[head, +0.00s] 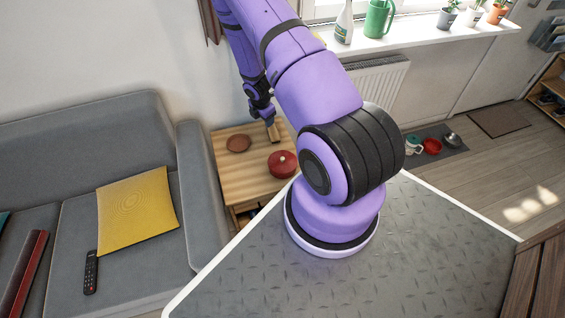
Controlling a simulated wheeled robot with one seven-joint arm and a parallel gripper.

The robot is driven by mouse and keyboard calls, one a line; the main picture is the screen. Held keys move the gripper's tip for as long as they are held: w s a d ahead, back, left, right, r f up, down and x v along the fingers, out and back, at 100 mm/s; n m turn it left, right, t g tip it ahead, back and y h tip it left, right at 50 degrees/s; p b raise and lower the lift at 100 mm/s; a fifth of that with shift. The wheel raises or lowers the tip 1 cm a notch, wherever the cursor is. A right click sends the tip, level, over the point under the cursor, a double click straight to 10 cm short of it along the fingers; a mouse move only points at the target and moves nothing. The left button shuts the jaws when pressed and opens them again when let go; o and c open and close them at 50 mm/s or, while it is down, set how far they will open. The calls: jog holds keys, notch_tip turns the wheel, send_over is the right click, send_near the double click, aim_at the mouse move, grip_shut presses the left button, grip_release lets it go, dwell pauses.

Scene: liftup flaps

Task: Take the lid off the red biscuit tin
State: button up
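The red biscuit tin (282,168) stands on the small wooden side table (228,172), near its right side. It is round, with a pale knob on top, and its lid looks to be on. My gripper (270,122) is above the far part of the table, behind and slightly left of the tin, apart from it. A tan, block-like thing (273,133) shows right below my gripper. I cannot tell whether it is held or stands on the table. The fingers are too small and dark to read.
A flat brown-red round dish (238,143) lies on the table's far left. A grey sofa (188,190) with a yellow cushion (138,210) borders the table on the left. A radiator (378,85) and windowsill (425,28) with pots are behind.

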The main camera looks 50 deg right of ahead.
jog(key=s+d+f+n, duration=0.1)
jog(key=s+f+n, duration=0.35)
jog(key=f, duration=0.75)
jog(key=m, duration=0.2)
send_over(283, 158)
jog(key=a, duration=0.2)
jog(key=shift+n+g, duration=0.25)
jog(key=shift+g, duration=0.05)
notch_tip(283, 158, down, 5)
jog(key=shift+d+r, duration=0.1)
jog(key=shift+d, duration=0.05)
jog(key=shift+w+d+f, duration=0.1)
jog(key=shift+d+f, duration=0.15)
jog(key=shift+f, duration=0.7)
jog(key=shift+s+d+f, duration=0.1)
jog(key=shift+d+f, duration=0.15)
jog(key=shift+f, duration=0.75)
jog(key=shift+w+d+f, duration=0.1)
jog(key=shift+d+f, duration=0.15)
jog(key=shift+f, duration=0.7)
grip_shut()
